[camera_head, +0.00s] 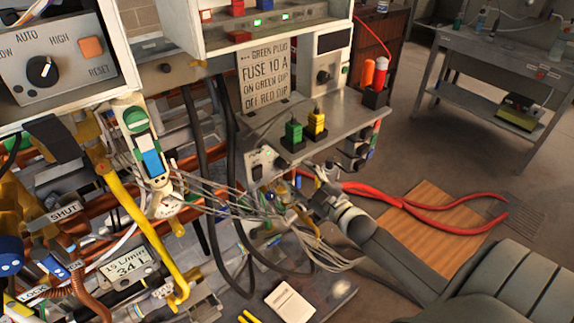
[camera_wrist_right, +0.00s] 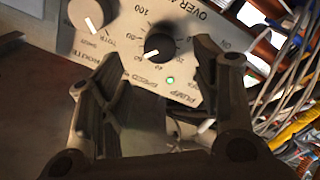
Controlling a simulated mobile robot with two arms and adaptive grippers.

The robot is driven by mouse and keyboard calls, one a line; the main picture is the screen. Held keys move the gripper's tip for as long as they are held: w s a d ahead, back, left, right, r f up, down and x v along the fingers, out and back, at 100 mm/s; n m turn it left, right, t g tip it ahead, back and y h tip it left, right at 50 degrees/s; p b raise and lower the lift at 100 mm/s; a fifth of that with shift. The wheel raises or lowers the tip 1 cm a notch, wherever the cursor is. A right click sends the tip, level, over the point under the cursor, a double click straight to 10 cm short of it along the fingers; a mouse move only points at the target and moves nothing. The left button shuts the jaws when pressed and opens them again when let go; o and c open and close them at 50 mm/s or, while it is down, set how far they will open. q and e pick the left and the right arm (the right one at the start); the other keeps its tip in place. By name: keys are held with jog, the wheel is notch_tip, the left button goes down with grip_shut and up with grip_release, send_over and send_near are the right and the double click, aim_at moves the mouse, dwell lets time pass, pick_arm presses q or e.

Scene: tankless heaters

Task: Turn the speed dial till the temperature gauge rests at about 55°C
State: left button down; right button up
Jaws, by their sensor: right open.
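The speed dial (camera_wrist_right: 160,46) is a black knob with a white pointer, on a pale panel lettered PUMP SPEED, upside down in the right wrist view. Its pointer aims to the lower left there, near a number I cannot read surely. My right gripper (camera_wrist_right: 160,56) is open, its two fingers on either side of the dial in that view; I see no contact. In the head view the right gripper (camera_head: 318,187) is low, right of the cable bundle, below the grey shelf. I cannot make out the temperature gauge. My left gripper is not in view.
Loose cables (camera_head: 215,200) hang close to the gripper. The grey shelf (camera_head: 335,120) holds green and yellow plugs. A large red-handled tool (camera_head: 430,213) lies on the floor.

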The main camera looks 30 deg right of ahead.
aim_at(286, 165)
jog(key=w, duration=0.6)
jog(key=shift+w+a, duration=0.2)
jog(key=shift+a, duration=0.05)
jog(key=c, duration=1)
jog(key=shift+c, duration=0.2)
jog(key=shift+n, duration=0.3)
jog(key=n, duration=0.3)
jog(key=shift+f+n, duration=0.1)
jog(key=shift+n, duration=0.2)
jog(key=shift+n+b, duration=0.4)
jog(key=shift+n, duration=1.8)
